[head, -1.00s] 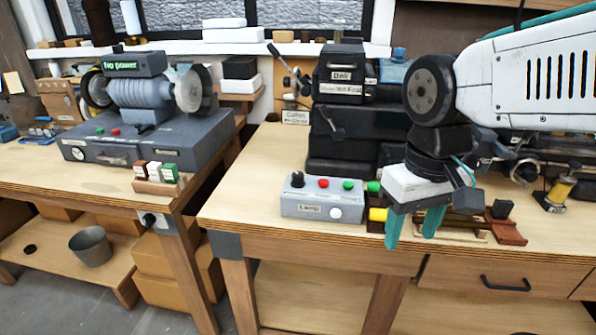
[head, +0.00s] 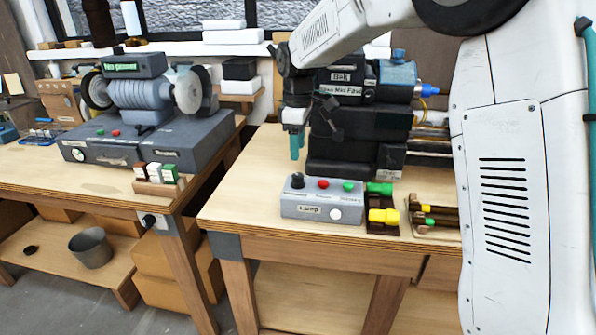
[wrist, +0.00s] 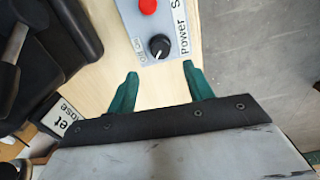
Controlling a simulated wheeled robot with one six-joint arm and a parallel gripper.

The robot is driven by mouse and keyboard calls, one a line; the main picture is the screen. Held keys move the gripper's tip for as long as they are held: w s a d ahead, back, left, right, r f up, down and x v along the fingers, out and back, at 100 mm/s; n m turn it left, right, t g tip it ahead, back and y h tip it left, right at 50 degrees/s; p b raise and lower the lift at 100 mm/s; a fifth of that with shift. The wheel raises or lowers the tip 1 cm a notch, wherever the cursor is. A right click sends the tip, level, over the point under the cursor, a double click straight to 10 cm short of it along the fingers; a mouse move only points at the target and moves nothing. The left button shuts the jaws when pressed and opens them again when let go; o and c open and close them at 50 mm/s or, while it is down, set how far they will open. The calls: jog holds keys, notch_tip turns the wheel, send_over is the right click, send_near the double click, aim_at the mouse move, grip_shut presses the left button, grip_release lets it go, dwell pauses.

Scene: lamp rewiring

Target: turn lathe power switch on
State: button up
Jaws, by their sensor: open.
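A grey control box (head: 322,199) stands at the front left of the right-hand bench. It has a black knob (head: 297,180), a red button (head: 323,184), a green button (head: 348,187) and a white round knob on its front. In the wrist view the black knob (wrist: 159,46) sits beside small Off/On lettering and a partly cut-off "Power" label. My gripper (head: 295,156) is above and behind the box's left end, fingers pointing down. In the wrist view its teal fingers (wrist: 160,74) are open and empty. The knob lies ahead of the gap, apparently untouched.
The black lathe headstock (head: 345,145) is close to the right of my gripper. Green and yellow parts (head: 383,214) lie right of the box. A grinder (head: 142,93) is on the left bench. Bare bench top lies left of the box.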

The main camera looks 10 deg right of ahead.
aim_at(298, 175)
jog(key=shift+f+n, duration=0.3)
jog(key=shift+f, duration=0.3)
notch_tip(298, 175, down, 7)
jog(key=c, duration=1)
